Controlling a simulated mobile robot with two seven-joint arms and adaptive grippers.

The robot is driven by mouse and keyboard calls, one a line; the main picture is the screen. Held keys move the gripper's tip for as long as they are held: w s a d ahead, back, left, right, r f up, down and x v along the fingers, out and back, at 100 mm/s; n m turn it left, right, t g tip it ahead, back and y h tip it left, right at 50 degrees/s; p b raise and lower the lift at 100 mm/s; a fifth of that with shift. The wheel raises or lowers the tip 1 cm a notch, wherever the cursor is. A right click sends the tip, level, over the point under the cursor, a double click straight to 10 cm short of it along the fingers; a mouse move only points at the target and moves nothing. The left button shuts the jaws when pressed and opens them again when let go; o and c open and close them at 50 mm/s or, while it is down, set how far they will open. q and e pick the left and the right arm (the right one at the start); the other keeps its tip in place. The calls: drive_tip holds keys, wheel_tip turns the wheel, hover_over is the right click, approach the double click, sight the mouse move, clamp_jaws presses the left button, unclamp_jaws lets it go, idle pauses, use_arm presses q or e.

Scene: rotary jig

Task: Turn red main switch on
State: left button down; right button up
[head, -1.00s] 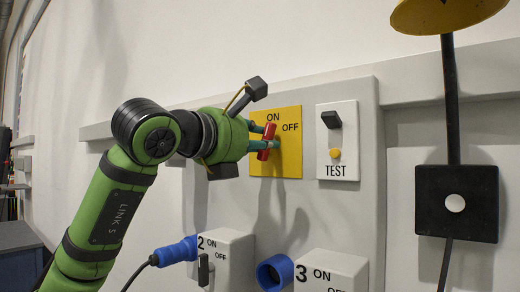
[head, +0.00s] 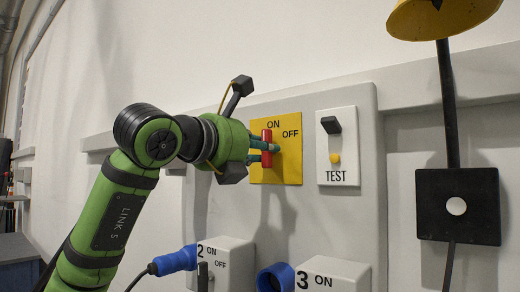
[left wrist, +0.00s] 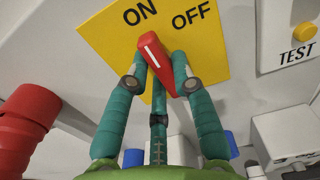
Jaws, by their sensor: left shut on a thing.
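The red main switch handle (head: 266,148) sits on a yellow plate (head: 290,165) marked ON and OFF. In the head view it stands nearly upright, its top just below the word ON. In the left wrist view the red handle (left wrist: 152,50) leans up and left, and its white line points toward ON. My left gripper (head: 270,147) comes from the left and is shut on the handle, with teal fingers on both sides of it. The fingers also show around the handle in the left wrist view (left wrist: 157,72). My right gripper is in neither view.
A TEST panel (head: 338,172) with a black switch and yellow button is just right of the plate. Below are box 2 (head: 235,262) with a blue plug (head: 175,261) and box 3 (head: 335,268) with a blue socket (head: 275,277). A yellow-topped lamp (head: 430,18) hangs right.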

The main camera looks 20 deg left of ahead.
use_arm(q)
drive_tip(key=c, duration=1)
unclamp_jaws()
drive_tip(key=shift+c, duration=0.2)
drive_tip(key=v, duration=1.2)
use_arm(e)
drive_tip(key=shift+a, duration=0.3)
